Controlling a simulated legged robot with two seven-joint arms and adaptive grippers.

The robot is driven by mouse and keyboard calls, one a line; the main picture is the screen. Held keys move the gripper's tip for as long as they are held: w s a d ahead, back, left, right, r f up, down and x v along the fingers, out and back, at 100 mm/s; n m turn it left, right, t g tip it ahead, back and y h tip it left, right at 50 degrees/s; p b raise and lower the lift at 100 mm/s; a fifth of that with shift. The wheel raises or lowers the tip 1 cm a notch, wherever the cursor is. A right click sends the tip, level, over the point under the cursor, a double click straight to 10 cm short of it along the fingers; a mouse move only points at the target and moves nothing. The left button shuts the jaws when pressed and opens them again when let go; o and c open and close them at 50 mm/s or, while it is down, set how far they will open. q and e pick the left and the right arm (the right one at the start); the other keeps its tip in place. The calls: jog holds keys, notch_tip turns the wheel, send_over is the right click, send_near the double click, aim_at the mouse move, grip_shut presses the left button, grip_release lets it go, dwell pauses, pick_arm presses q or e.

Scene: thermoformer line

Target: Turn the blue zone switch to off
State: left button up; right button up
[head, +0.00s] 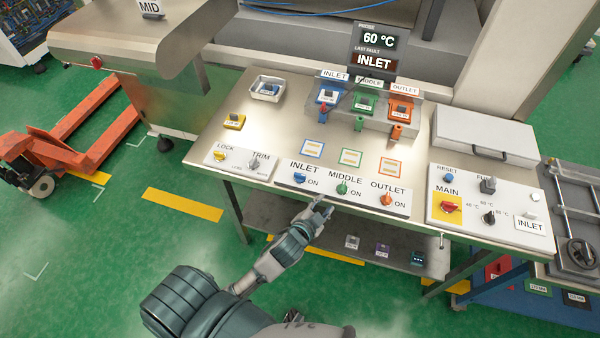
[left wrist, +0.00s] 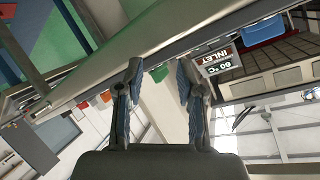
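The blue zone switch (head: 300,178) is a small blue knob under the word INLET, with ON printed to its right, on the white front panel (head: 325,193) of the steel bench. Its exact pointer angle is too small to tell. The green MIDDLE knob (head: 342,188) and orange OUTLET knob (head: 386,199) sit to its right. My left gripper (head: 322,208) is by the bench's front edge, below and right of the blue knob, apart from it. In the left wrist view the left gripper (left wrist: 158,88) has its two fingers apart with nothing between them. My right gripper does not show.
A LOCK and TRIM panel (head: 241,160) is left of the switches, and a MAIN panel (head: 485,205) is right. Tagged blue, green and orange units stand in a rack (head: 372,118) behind. A display (head: 374,50) reads 60 °C, INLET. A lower shelf (head: 330,240) holds small boxes.

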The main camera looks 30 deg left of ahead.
pick_arm(q)
jog(key=w+d+r+m+t+h, duration=0.2)
jog(key=d+r+m+h, duration=0.25)
jog(key=r, duration=0.25)
jog(key=w+d+r+m+t+h, duration=0.2)
jog(key=d+r+m+h, duration=0.15)
jog(key=r+m, duration=0.35)
jog(key=w+d+r+m+t+h, duration=0.25)
jog(key=r+m+h, duration=0.25)
jog(key=r, duration=0.3)
jog(key=s+d+r+m+g+h, duration=0.25)
jog(key=d+m+g+h, duration=0.35)
jog(key=m, duration=0.3)
jog(key=m+g+y, duration=1.4)
jog(key=m+y, duration=0.5)
send_over(300, 174)
notch_tip(300, 174, down, 5)
notch_tip(300, 174, down, 17)
jog(key=shift+a+r+p, duration=0.1)
jog(key=shift+p, duration=0.2)
